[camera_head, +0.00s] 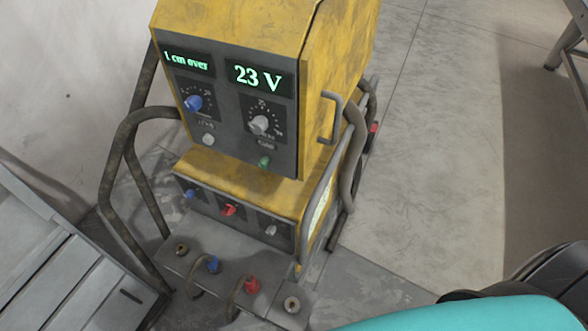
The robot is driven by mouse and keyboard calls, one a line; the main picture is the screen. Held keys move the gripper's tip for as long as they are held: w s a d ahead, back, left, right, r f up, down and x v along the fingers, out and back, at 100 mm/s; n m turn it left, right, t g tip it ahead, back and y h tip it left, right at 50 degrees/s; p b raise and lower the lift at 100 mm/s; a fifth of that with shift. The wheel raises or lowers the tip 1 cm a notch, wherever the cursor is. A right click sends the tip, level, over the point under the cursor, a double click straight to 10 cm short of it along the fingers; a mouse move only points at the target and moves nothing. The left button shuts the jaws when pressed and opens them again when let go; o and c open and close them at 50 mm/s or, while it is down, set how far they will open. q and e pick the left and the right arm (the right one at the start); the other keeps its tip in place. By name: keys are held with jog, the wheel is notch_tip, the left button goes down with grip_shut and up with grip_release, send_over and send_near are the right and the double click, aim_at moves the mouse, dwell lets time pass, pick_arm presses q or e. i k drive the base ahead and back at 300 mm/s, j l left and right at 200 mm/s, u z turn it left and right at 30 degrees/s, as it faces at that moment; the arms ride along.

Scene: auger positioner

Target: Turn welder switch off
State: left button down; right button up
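The yellow welder (245,25) stands upright, left of the middle of the head view. Its upper panel has two lit green displays, one reading "1 cm over" (186,60) and one reading "23 V" (259,77). Below them are a blue knob (194,103), a grey knob (259,124), a white button (208,140) and a green button (264,161). The lower panel has a small blue switch (191,194), a red switch (229,210) and a white switch (271,230). I cannot tell which of these is the power switch. Neither gripper is in view.
A bent metal rail (113,165) runs along the welder's left side. A front ledge holds blue (213,264) and red (252,285) cable plugs. A grey slatted surface (62,275) lies at lower left. Concrete floor (440,130) to the right is clear.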

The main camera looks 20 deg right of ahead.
aim_at(229, 209)
jog(key=k+j+z, duration=0.2)
jog(key=z, duration=0.2)
jog(key=k+j+z, duration=0.25)
jog(key=j+z, duration=0.2)
